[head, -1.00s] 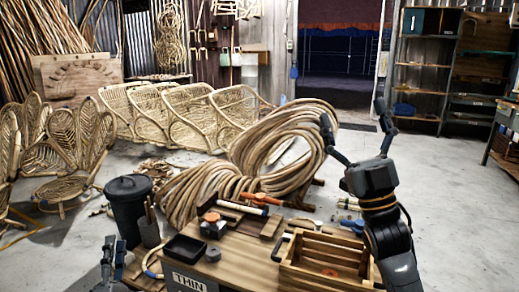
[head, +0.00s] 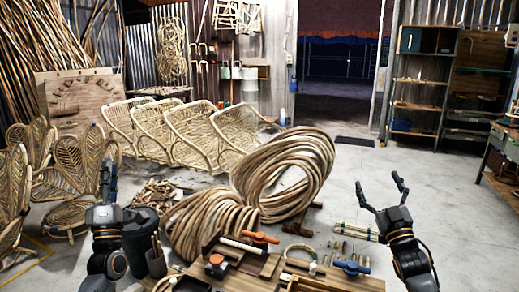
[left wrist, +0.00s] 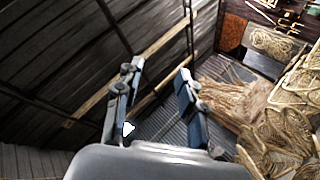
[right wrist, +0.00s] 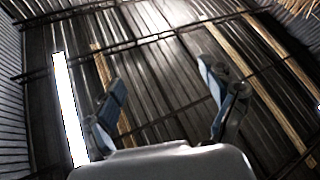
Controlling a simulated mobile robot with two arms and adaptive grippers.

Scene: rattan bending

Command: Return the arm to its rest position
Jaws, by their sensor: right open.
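My right gripper (head: 382,187) is raised at the right of the head view, fingers spread and empty, above the bare floor. In the right wrist view its two fingers (right wrist: 168,98) stand wide apart with nothing between them. My left gripper (head: 109,180) is raised at the left of the head view, fingers up, in front of the rattan chairs. In the left wrist view its two fingers (left wrist: 157,92) are apart with nothing between them.
A wooden workbench (head: 235,283) with tools and clamps lies at the bottom middle. A dark bin (head: 141,225) stands close beside my left gripper. Big rattan coils (head: 285,175) lie behind the bench. The concrete floor (head: 440,200) at right is clear.

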